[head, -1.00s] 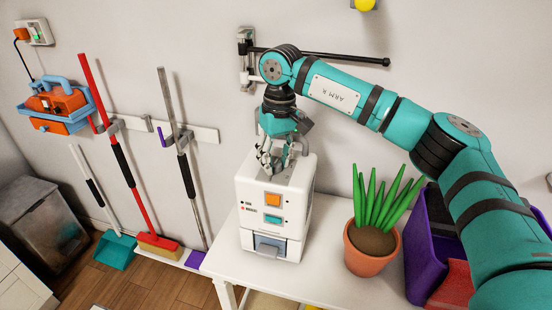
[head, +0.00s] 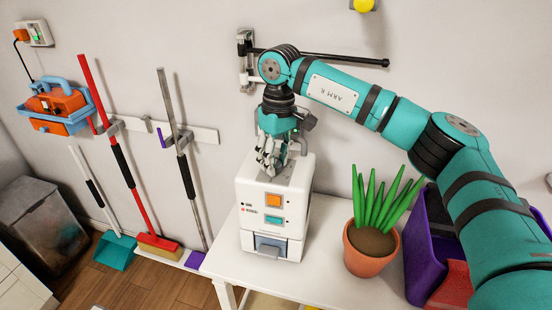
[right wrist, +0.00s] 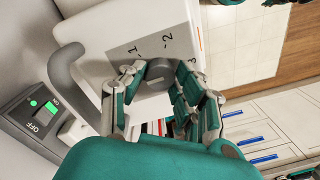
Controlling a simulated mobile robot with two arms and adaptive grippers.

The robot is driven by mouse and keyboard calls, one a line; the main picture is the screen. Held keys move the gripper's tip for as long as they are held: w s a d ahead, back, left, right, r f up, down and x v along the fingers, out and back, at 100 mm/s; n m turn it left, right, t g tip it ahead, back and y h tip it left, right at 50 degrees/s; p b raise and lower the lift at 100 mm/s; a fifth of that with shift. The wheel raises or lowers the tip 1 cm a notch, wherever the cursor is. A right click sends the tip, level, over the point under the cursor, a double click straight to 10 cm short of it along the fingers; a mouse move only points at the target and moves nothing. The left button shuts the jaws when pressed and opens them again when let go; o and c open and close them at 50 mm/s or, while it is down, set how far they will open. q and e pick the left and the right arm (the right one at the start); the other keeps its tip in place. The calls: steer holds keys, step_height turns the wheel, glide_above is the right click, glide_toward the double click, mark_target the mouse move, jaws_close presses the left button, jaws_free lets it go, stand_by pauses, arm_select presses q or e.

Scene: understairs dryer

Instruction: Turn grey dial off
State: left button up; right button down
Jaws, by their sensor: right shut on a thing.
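The white machine (head: 255,205) stands upright on the white table. It has an orange button, a teal button and a drawer on its front. In the right wrist view the grey dial (right wrist: 158,72) sits on the machine's top panel, beside the printed marks 1, 2 and 3. My right gripper (head: 270,168) is down at the machine's top. In the right wrist view my right gripper (right wrist: 156,76) is shut on the dial, with fingers on both sides of it. The fingers cover part of the dial, so its pointer setting is unclear. My left gripper is not in view.
A potted plant (head: 370,246) and a purple bin (head: 425,240) stand right of the machine. Brooms hang on the left wall. A grey curved handle (right wrist: 68,72) and a switch marked OFF (right wrist: 40,108) lie beside the gripper in the right wrist view.

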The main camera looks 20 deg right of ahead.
steer(key=c, duration=0.9)
jaws_free()
steer(key=shift+a+f, duration=0.15)
steer(key=shift+a, duration=0.05)
steer(key=shift+c, duration=0.2)
steer(key=shift+d, duration=0.1)
steer(key=shift+r, duration=0.2)
step_height(320, 180, up, 12)
steer(key=shift+w+d+f, duration=0.15)
steer(key=shift+d+f, duration=0.05)
steer(key=shift+d, duration=0.05)
steer(key=shift+f, duration=0.1)
